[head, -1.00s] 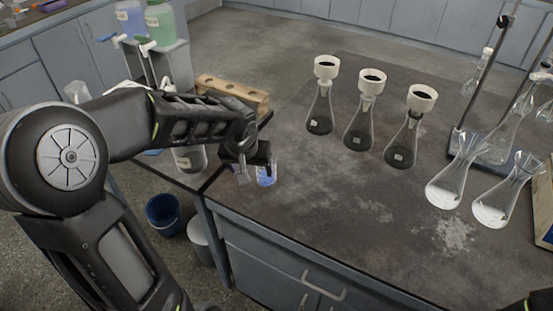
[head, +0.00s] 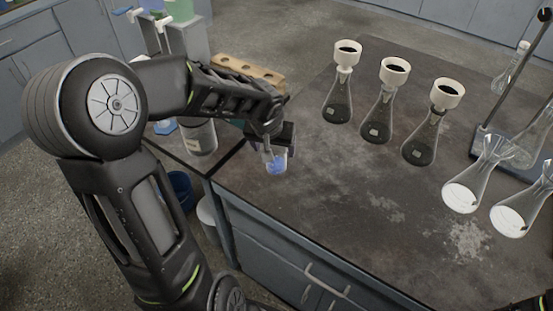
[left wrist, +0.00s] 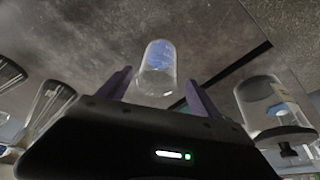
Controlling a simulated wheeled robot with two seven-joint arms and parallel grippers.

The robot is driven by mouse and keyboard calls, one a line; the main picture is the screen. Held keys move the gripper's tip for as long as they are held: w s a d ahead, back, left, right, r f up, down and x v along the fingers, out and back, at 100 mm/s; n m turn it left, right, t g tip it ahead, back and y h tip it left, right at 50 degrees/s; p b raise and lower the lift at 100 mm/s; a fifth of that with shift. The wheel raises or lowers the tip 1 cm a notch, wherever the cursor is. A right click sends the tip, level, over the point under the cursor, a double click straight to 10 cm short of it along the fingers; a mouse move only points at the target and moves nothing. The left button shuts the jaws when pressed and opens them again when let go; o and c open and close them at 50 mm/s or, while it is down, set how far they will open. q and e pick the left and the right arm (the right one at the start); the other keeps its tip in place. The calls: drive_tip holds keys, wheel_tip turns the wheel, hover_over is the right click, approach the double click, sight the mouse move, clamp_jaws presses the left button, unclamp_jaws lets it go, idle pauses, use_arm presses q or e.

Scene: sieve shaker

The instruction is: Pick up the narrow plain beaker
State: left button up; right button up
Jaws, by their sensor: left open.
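A small clear beaker with a blue patch (head: 277,164) stands near the left edge of the dark bench top in the head view. My left gripper (head: 268,155) is at the beaker and partly covers it. In the left wrist view, the beaker (left wrist: 156,66) shows between the two spread purple fingers of my left gripper (left wrist: 160,80). I see gaps on both sides of it, and the fingers are open and hold nothing. I cannot tell how far the fingertips reach along the glass.
Several conical flasks, three with white funnels (head: 386,72), stand to the right on the bench (head: 320,210). The bench front edge is close by. The bench's middle is clear.

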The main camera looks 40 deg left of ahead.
sight(277, 152)
use_arm(q)
drive_tip(key=x, duration=0.5)
drive_tip(key=shift+w+d, duration=0.1)
drive_tip(key=shift+w, duration=0.2)
drive_tip(key=shift+r, duration=0.1)
drive_tip(key=shift+c, duration=0.4)
drive_tip(key=c, duration=1.4)
drive_tip(key=shift+r, duration=0.15)
drive_tip(key=shift+r+p, duration=0.35)
drive_tip(key=shift+r, duration=4.5)
